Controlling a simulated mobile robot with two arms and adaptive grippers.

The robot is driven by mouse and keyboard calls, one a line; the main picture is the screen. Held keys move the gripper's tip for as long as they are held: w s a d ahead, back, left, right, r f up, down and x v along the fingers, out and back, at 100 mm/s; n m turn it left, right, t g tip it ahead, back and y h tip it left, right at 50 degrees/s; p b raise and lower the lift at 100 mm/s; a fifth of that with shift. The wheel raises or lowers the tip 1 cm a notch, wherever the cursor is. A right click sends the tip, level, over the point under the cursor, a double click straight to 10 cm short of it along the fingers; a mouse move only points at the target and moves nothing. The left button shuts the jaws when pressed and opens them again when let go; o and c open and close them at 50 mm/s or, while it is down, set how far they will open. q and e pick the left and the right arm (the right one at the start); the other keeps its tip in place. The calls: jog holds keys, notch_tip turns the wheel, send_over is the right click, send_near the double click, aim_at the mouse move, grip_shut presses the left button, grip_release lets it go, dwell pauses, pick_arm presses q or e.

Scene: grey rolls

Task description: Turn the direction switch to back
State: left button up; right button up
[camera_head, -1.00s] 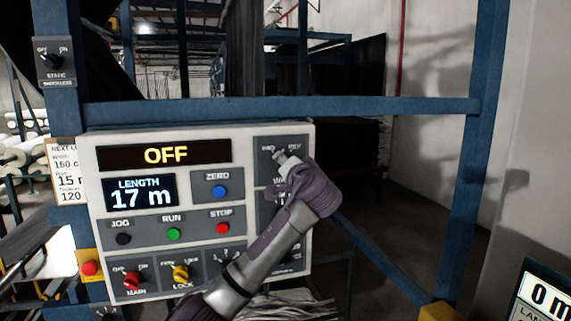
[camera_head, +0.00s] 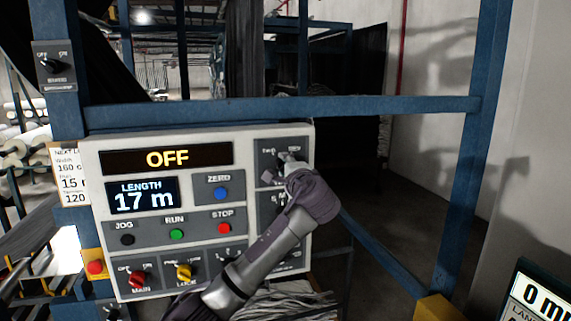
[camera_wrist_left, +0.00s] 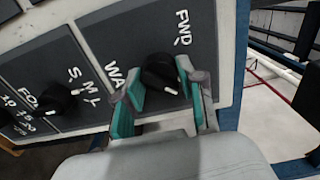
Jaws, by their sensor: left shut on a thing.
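The direction switch is a black knob (camera_wrist_left: 160,72) with a white pointer mark, below the FWD label in the left wrist view. In the head view it shows as a small dark shape (camera_head: 284,157) at the upper right of the control panel (camera_head: 246,259), partly behind my gripper. My left gripper (camera_wrist_left: 162,88) has a teal-lined finger on each side of the knob and is shut on it. It also shows in the head view (camera_head: 278,172). The pointer mark faces the gripper side, away from FWD. The back label cannot be read. My right gripper is not in view.
The panel also carries a yellow OFF display (camera_head: 167,158), a LENGTH display (camera_head: 142,196), a blue ZERO button (camera_head: 221,193), a red MAIN switch (camera_head: 138,279) and a yellow LOCK switch (camera_head: 184,272). A blue frame bar (camera_head: 400,105) runs above the panel.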

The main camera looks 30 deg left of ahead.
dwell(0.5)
pick_arm(q)
jog(key=o, duration=1.2)
jog(key=shift+c, duration=0.2)
jog(key=v, duration=1.2)
